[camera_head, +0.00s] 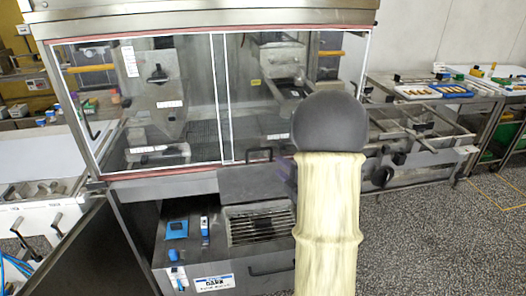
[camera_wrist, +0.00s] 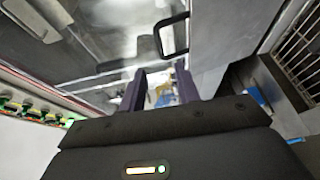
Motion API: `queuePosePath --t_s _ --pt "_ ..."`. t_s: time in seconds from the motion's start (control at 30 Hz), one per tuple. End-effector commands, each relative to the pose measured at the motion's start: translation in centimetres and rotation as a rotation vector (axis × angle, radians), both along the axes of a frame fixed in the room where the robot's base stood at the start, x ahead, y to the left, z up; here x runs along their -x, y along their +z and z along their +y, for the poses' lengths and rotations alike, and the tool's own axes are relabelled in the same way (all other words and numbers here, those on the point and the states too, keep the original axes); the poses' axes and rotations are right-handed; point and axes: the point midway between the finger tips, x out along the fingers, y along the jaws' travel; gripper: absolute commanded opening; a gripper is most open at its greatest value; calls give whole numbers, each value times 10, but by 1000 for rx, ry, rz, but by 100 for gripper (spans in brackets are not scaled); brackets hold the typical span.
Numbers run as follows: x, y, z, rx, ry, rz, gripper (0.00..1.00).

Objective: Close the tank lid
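The tank (camera_head: 190,255) stands below the glazed cabinet, with a wire grille (camera_head: 258,228) showing in its open top. A grey panel (camera_head: 240,183) with a black handle (camera_head: 260,155) on its upper edge stands raised behind the tank; it looks like the lid. In the wrist view, the handle (camera_wrist: 172,36) is just beyond my fingers and the panel (camera_wrist: 225,35) is to its right. My gripper (camera_wrist: 160,85) is open, its two dark purple fingers apart with nothing seen held. In the head view, my arm hides most of the gripper and the panel's right part.
The cabinet's glass front (camera_head: 170,105) rises directly above the panel. Blue devices (camera_head: 177,229) sit on the tank's left top. A metal frame with rails (camera_head: 420,135) stands right, beside a table with trays (camera_head: 450,89). Speckled floor (camera_head: 430,240) is clear at lower right.

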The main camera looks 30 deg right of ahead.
Motion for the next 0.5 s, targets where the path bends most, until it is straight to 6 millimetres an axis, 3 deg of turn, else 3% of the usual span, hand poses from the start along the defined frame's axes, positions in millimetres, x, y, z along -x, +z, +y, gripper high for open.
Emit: queuePosePath --t_s 0.5 --pt "-88 -2 10 0 0 0 32"
